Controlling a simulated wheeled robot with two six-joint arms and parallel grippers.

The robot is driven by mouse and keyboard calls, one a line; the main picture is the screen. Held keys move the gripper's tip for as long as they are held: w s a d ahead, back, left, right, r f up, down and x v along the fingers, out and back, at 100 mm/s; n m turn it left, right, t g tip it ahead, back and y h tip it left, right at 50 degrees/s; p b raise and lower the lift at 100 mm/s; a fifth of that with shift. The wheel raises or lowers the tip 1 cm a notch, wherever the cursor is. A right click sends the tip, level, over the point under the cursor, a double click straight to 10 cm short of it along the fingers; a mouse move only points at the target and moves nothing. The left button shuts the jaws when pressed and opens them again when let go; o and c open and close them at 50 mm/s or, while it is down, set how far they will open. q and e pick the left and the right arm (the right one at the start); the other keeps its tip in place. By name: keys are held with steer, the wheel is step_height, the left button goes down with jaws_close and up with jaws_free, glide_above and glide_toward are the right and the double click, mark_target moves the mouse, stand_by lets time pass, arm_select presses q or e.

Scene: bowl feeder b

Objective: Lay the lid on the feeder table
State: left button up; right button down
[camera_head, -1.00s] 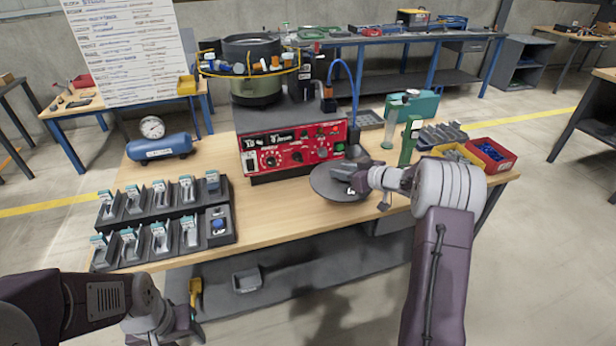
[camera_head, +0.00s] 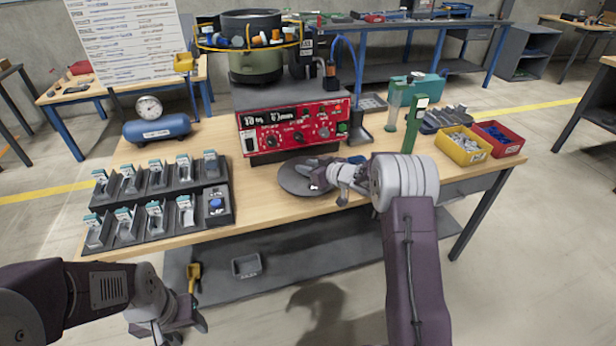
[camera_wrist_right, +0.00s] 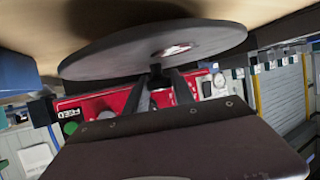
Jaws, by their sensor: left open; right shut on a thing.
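The lid is a dark grey round disc (camera_head: 298,178) at the front of the wooden feeder table (camera_head: 262,215), before the red control box. My right gripper (camera_head: 322,178) is shut on the lid's middle part. In the right wrist view the disc (camera_wrist_right: 110,60) spans the top of the picture, with the gripper fingers (camera_wrist_right: 162,88) at its centre. I cannot tell whether the lid touches the table. My left gripper (camera_head: 190,318) is open and empty, low in front of the table. The bowl feeder (camera_head: 255,60) stands on top of the control box (camera_head: 292,130).
A black rack with several white-and-teal parts (camera_head: 158,200) lies left of the lid. A blue air tank (camera_head: 157,130) stands behind it. Yellow (camera_head: 463,147) and red (camera_head: 498,139) bins and a green post (camera_head: 413,125) stand at the right. Bare table lies between rack and lid.

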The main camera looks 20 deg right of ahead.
steer(key=shift+f+b, duration=0.4)
steer(key=shift+f, duration=1.2)
steer(key=shift+f, duration=0.15)
steer(key=c, duration=1.1)
jaws_free()
steer(key=shift+o, duration=0.2)
steer(key=shift+s+d+r, duration=0.1)
steer(key=shift+s+r, duration=0.15)
steer(key=shift+r, duration=0.1)
steer(key=p+v, duration=0.2)
steer(key=v, duration=0.9)
steer(key=shift+s+d, duration=0.15)
steer(key=shift+s, duration=0.1)
